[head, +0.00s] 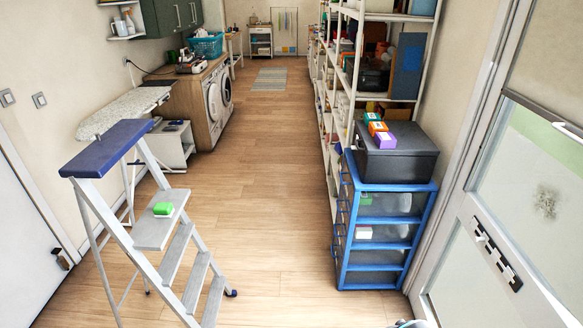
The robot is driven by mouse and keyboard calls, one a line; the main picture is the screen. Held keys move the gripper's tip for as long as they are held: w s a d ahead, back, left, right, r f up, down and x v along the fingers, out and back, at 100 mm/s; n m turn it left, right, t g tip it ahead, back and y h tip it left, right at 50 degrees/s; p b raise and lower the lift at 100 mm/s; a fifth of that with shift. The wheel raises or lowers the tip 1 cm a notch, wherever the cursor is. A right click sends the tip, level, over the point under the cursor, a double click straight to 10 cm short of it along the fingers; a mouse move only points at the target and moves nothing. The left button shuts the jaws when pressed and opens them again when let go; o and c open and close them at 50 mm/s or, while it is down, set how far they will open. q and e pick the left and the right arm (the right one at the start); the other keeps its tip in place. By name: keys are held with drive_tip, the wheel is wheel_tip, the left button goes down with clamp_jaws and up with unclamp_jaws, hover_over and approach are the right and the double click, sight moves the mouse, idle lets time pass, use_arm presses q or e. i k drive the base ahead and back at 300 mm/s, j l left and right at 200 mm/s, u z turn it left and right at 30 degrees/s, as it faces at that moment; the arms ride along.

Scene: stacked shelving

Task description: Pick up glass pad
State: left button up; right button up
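A small bright green block with a pale lower edge (163,209), which looks like a pad, lies on a step of the stepladder (158,230) at the left. I cannot tell for sure that it is the glass pad. Nothing touches it from above. The stepladder has a blue top (109,147) and pale grey steps. Neither of my grippers can be made out in the head view. A small grey shape shows at the bottom edge, right of the middle, too cut off to identify.
A blue drawer unit (388,244) bears a black box (397,159) with small coloured boxes on top. A glass door (528,170) with a grey smudge is at right. An ironing board (123,111) stands behind the stepladder. The wooden floor (262,180) between is clear.

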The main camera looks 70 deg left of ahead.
sight(162, 210)
drive_tip(key=u, duration=3.45)
drive_tip(key=i+j, duration=0.3)
drive_tip(key=i+j+u, duration=0.1)
drive_tip(key=i+j, duration=0.15)
drive_tip(key=i, duration=0.2)
